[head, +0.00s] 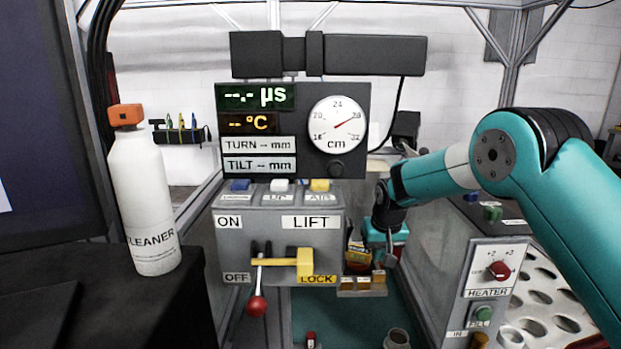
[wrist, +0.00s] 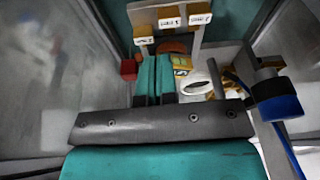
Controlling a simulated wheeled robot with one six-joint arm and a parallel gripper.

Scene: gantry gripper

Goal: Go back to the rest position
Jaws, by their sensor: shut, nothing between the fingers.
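My arm is teal and reaches in from the right in the head view. My gripper (head: 388,258) hangs pointing down just right of the grey control box, in front of small yellow-labelled parts. In the wrist view the two teal fingers of my gripper (wrist: 158,66) lie side by side with only a thin dark line between them. The gripper is shut and empty.
The control box (head: 230,255) has a yellow lock handle (head: 304,262) and a red-knobbed lever (head: 257,305) close to my gripper's left. The heater box (head: 485,255) stands to the right. A white cleaner bottle (head: 145,205) stands at the left.

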